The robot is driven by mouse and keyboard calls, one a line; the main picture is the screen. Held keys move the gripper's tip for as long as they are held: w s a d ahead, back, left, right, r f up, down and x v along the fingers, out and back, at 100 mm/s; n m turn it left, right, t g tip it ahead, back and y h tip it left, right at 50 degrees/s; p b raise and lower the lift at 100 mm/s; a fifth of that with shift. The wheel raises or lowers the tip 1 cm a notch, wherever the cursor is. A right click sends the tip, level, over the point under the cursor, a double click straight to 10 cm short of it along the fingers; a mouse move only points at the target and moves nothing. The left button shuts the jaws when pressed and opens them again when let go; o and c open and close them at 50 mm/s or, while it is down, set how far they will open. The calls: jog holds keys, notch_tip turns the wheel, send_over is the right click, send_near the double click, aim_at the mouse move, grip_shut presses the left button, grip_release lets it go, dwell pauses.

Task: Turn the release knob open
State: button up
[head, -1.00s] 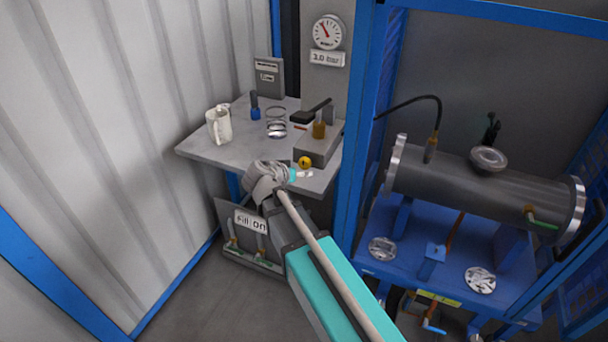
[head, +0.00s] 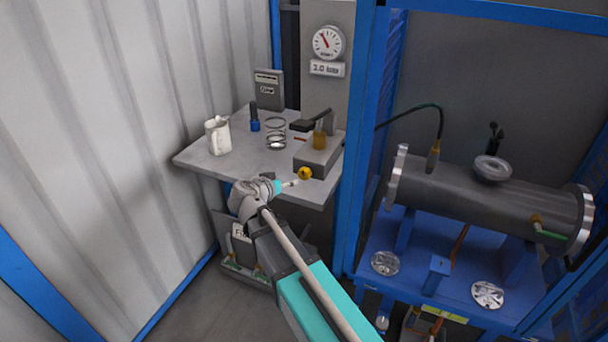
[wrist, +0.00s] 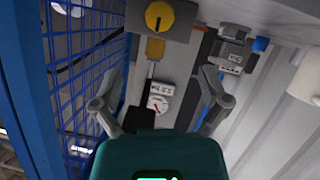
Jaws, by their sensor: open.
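The release knob appears to be the round yellow knob (head: 304,173) on the front of a grey block (head: 318,155) at the table's front right. It also shows at the top of the wrist view (wrist: 159,16) with a dark mark across its face. My gripper (head: 290,183) is just left of and below the knob in the head view, apart from it as far as I can tell. In the wrist view my gripper (wrist: 160,78) has its two grey fingers spread wide with nothing between them. The knob lies beyond the fingertips.
The table (head: 205,163) holds a white mug (head: 217,136), a blue-based tool (head: 254,122) and a spring (head: 276,133). A gauge (head: 327,42) hangs behind. A blue frame post (head: 358,140) stands close right, beside the flanged shell (head: 465,190).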

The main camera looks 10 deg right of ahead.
aim_at(303, 174)
jog(key=b+x, duration=0.4)
jog(key=x, duration=0.7)
jog(key=shift+w+f, duration=0.15)
jog(key=shift+f, duration=0.05)
jog(key=shift+b+x, duration=0.35)
jog(key=shift+x, duration=0.55)
jog(key=shift+d+r, duration=0.1)
jog(key=c, duration=1.1)
jog(key=shift+c, duration=0.2)
jog(key=shift+n, duration=0.3)
jog(key=shift+n+g+h+b, duration=0.3)
jog(key=shift+n+h+b, duration=0.4)
jog(key=shift+n+h, duration=0.3)
jog(key=shift+n+h+b, duration=0.6)
jog(key=shift+n+b, duration=0.05)
jog(key=shift+n, duration=0.55)
